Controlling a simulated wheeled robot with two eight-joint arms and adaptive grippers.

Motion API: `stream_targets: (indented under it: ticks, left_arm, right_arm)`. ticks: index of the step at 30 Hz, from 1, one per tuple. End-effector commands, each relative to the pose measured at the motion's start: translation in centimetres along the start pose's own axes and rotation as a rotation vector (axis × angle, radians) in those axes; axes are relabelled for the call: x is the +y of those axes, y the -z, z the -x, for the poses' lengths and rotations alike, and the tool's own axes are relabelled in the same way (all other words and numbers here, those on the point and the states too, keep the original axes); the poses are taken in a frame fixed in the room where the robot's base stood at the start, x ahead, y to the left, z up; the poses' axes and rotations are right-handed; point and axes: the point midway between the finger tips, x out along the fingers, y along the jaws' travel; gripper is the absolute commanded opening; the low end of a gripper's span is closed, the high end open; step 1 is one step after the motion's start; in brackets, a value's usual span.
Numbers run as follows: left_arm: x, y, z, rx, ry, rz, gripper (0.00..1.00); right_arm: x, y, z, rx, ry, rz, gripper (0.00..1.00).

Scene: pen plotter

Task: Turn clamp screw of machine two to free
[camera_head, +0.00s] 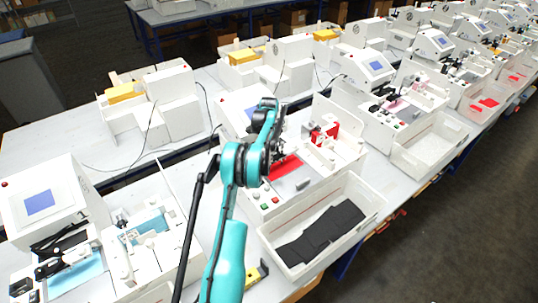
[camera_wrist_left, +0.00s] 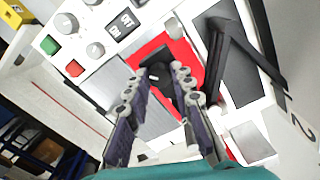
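Machine two (camera_head: 340,155) is the white plotter in the middle of the head view, with a red plate (camera_head: 284,168). In the left wrist view its white panel (camera_wrist_left: 300,105) bears a "2", and the red plate (camera_wrist_left: 150,48) lies below the fingers. A dark, knob-like part (camera_wrist_left: 160,73), possibly the clamp screw, shows between my left fingers. My left gripper (camera_wrist_left: 160,75) is open, with a finger on each side of that part; I cannot tell whether they touch it. In the head view my left arm's wrist hides the fingertips. My right gripper is not in view.
A white tray (camera_head: 362,190) with black sheets (camera_head: 318,236) stands in front of the machine. Green (camera_wrist_left: 49,45) and red (camera_wrist_left: 74,68) buttons and grey knobs lie left of the fingers. A black angled arm (camera_wrist_left: 240,45) is close on the right. Other plotters stand on both sides.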

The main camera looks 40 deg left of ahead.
Motion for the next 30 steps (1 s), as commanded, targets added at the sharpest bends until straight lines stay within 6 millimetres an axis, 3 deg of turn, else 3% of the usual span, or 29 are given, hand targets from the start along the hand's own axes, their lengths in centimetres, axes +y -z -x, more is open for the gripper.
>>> stream_targets:
  ticks: [14,30]
  left_arm:
    - [0.0,0.0,-0.1,0.000,0.001,0.139,0.00]
    - [-0.1,-0.1,-0.1,0.000,0.002,0.631,0.00]
  right_arm:
    - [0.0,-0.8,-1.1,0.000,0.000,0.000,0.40]
    - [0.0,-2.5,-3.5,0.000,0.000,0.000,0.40]
